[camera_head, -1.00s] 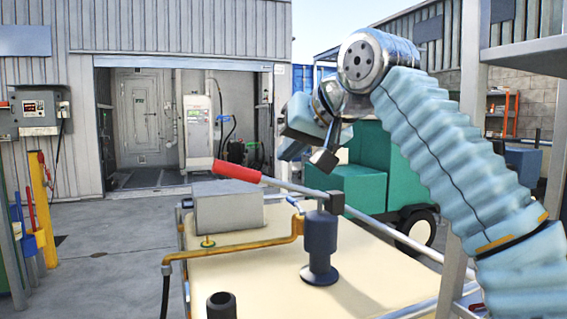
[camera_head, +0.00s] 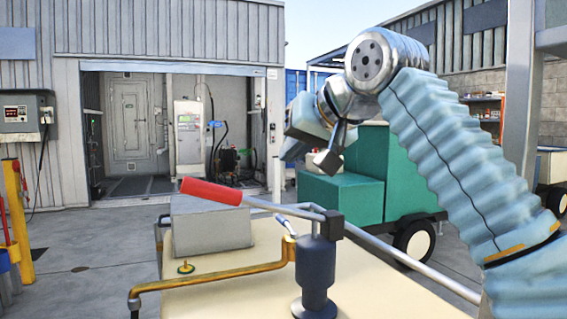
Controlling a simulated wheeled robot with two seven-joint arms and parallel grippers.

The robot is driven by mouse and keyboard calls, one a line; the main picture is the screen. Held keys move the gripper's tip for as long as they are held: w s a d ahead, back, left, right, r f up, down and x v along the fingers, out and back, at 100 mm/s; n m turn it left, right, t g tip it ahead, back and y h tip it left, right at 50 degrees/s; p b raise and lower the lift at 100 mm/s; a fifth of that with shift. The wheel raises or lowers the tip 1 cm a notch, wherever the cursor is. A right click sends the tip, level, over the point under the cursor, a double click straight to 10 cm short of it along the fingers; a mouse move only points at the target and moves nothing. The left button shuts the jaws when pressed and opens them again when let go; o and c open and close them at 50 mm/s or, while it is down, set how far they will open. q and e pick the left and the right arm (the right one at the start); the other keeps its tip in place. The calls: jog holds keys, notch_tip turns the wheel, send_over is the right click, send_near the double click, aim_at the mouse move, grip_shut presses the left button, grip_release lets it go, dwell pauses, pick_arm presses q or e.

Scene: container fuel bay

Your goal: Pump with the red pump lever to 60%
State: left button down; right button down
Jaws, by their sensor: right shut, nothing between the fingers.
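The red pump lever (camera_head: 212,191) has a red grip on a thin grey rod. The rod runs right to the head of a dark blue pump (camera_head: 315,268) on a cream table top (camera_head: 385,285). The lever is close to level, its red end slightly higher and at the left. My right gripper (camera_head: 328,160) hangs above and behind the rod, right of the red grip. It is shut and empty, and appears apart from the lever. My left gripper is out of view. No percentage reading for the pump can be made out.
A grey box (camera_head: 210,225) sits on the table behind the lever. A brass pipe (camera_head: 215,272) runs along the table's front left. A green wheeled unit (camera_head: 350,190) stands behind my right gripper. A grey upright post (camera_head: 517,100) is at the right.

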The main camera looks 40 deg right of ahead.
aim_at(255, 201)
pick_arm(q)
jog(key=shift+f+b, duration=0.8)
pick_arm(e)
jog(key=w+a+f, duration=0.1)
jog(key=w+f, duration=0.7)
jog(key=shift+f, duration=0.1)
